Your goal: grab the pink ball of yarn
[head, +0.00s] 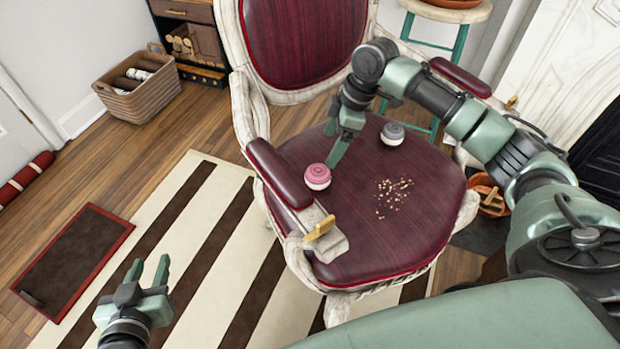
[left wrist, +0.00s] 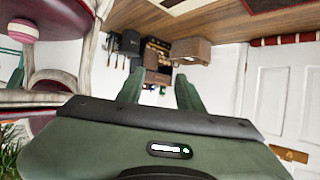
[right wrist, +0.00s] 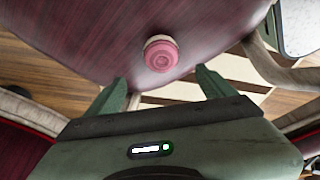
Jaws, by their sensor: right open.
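The pink ball of yarn (head: 317,176), pink with a whitish lower band, sits on the dark red chair seat (head: 420,235) near the left armrest. My right gripper (head: 336,140) is open and empty above the seat, just up and right of the ball. In the right wrist view the ball (right wrist: 160,54) lies ahead of the two fingertips, centred between them and apart from them. My left gripper (head: 148,270) is open and empty over the striped rug, away from the chair. The left wrist view shows the ball (left wrist: 23,31) at its upper left edge.
A grey ball (head: 392,133) sits farther back on the seat, right of my right gripper. Crumbs (head: 394,195) are scattered on the seat. The left armrest (head: 278,172) rises beside the pink ball. A wicker basket (head: 140,95) stands on the floor at the back left.

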